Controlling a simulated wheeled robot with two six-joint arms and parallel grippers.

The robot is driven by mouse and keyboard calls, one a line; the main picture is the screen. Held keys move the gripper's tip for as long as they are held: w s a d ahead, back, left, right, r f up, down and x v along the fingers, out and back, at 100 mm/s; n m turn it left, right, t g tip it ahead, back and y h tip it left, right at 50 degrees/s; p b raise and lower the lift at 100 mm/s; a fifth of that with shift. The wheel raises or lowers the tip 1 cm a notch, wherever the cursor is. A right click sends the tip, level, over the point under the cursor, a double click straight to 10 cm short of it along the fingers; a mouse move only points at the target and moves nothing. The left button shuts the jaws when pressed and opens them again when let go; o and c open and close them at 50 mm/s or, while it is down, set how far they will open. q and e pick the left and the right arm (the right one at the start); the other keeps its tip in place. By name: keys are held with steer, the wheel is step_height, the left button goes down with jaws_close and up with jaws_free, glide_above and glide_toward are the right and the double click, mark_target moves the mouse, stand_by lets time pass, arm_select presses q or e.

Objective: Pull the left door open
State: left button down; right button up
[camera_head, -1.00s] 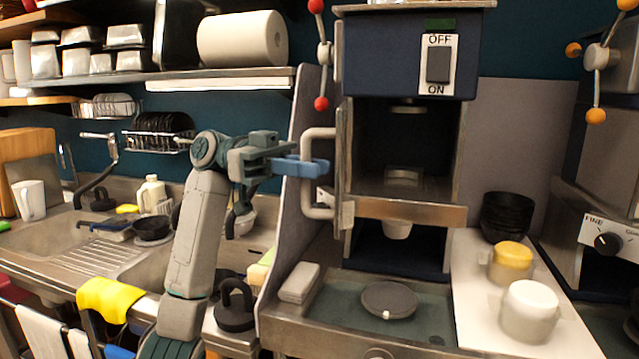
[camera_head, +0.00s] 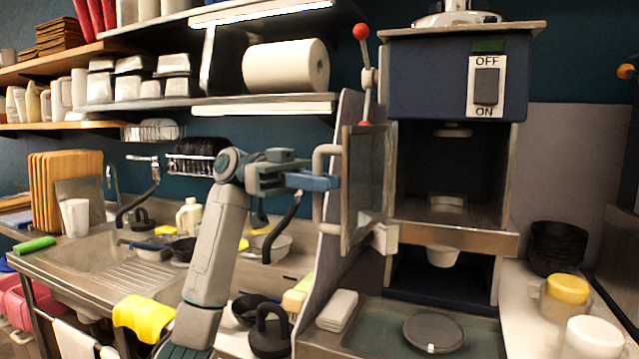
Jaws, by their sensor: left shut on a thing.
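The left door (camera_head: 364,187) is a glass panel in a metal frame on the left side of the dark blue machine (camera_head: 430,80). It stands swung out from the machine's open chamber, partly open. Its pale C-shaped handle (camera_head: 320,205) is on the door's left edge. My left gripper (camera_head: 322,182), with blue fingertips, is shut on the upright bar of the handle. My left arm rises from the bottom of the view to it. My right gripper is not in view.
An upright grey panel (camera_head: 325,240) stands close behind the handle. A round grey lid (camera_head: 433,332) and a folded white cloth (camera_head: 337,310) lie on the counter below. Black bowls (camera_head: 557,247) and two lidded jars stand at the right. The sink is at the left.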

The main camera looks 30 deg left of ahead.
arm_select(q)
steer(key=c, duration=1.8)
jaws_free()
steer(key=shift+o, duration=0.2)
steer(key=shift+a, duration=0.1)
